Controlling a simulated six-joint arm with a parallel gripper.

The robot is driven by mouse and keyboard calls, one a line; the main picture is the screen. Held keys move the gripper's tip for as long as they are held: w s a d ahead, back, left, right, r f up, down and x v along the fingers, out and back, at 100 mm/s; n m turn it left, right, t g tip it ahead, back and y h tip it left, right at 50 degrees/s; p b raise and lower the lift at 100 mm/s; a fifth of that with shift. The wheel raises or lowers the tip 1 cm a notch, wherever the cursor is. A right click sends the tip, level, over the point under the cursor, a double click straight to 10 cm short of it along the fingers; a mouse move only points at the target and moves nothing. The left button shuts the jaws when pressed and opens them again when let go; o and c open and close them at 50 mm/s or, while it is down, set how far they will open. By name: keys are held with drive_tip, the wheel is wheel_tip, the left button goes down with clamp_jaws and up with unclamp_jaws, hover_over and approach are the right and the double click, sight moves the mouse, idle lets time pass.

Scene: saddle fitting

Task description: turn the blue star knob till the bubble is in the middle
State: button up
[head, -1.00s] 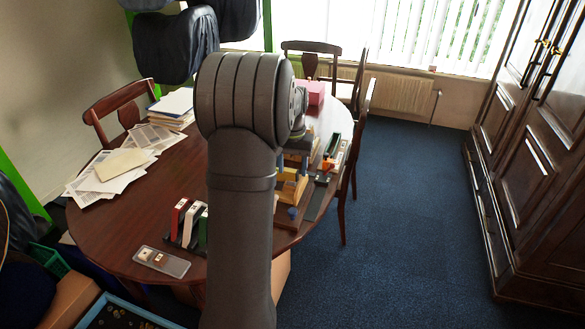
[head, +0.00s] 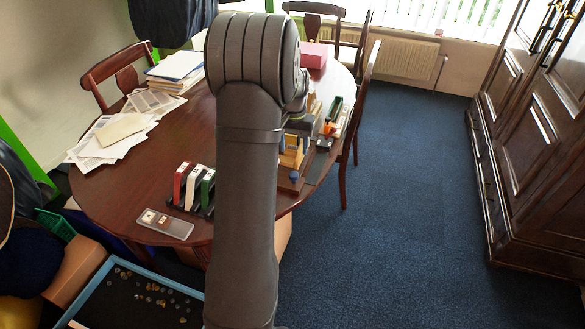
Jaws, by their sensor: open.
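A small blue knob (head: 294,176) shows near the right front edge of the round table, just right of my arm; its star shape is too small to make out. My gripper (head: 299,124) is small and partly covered by my forearm, above the tan wooden pieces (head: 291,152) behind the knob. It appears apart from the knob, and its fingertips are hard to make out. I cannot make out the bubble or its level at this size.
The brown table (head: 140,180) bears papers (head: 112,135), a stand of red, white and green blocks (head: 193,187) and a grey case (head: 165,224). Chairs (head: 362,90) ring the table.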

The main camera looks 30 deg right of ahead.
sight(294, 174)
wheel_tip(294, 174, down, 12)
drive_tip(key=shift+r, duration=0.2)
drive_tip(key=shift+c, duration=0.4)
drive_tip(key=c, duration=0.9)
drive_tip(key=shift+o, duration=0.2)
drive_tip(key=shift+m, duration=2.4)
drive_tip(key=o, duration=0.9)
drive_tip(key=shift+o, duration=0.2)
drive_tip(key=shift+r, duration=0.1)
wheel_tip(294, 174, up, 17)
drive_tip(key=shift+r, duration=0.15)
